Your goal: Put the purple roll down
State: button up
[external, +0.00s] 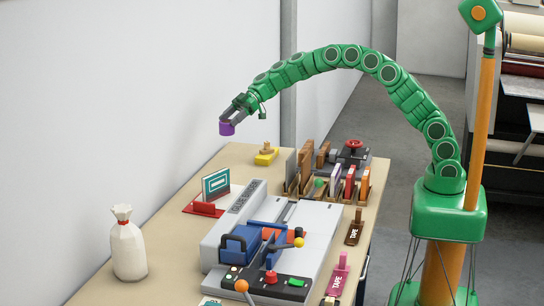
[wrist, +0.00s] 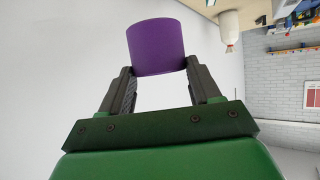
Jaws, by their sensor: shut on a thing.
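The purple roll (wrist: 156,47) is a short, plain cylinder between the two dark fingers of my gripper (wrist: 158,80) in the wrist view. My gripper is shut on it. In the external view the purple roll (external: 227,129) hangs at the tip of my gripper (external: 231,117), in the air above the far left part of the wooden table (external: 165,219). The arm arches over from the right, and the gripper points down and to the left. The roll is clear of the tabletop and touches nothing but the fingers.
A yellow item (external: 266,157) lies near the table's far end. A red-based sign stand (external: 205,208), a grey machine (external: 222,238) and a row of wooden holders (external: 330,190) stand on the table. A white tied sack (external: 128,246) stands at front left. A white wall runs along the left.

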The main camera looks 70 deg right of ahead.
jog(key=s+d+m+t, duration=0.1)
jog(key=s+d, duration=0.5)
jog(key=s+a+f, duration=0.1)
jog(key=s+a, duration=0.1)
jog(key=s, duration=0.9)
jog(key=shift+h, duration=0.4)
jog(key=shift+w+a+f, duration=0.15)
jog(key=shift+w+f, duration=3.45)
jog(key=shift+f, duration=0.05)
jog(key=shift+w+a+f, duration=0.1)
jog(key=shift+w+f, duration=3.5)
jog(key=shift+f, duration=1.55)
jog(key=o, duration=1.1)
jog(key=shift+f, duration=0.1)
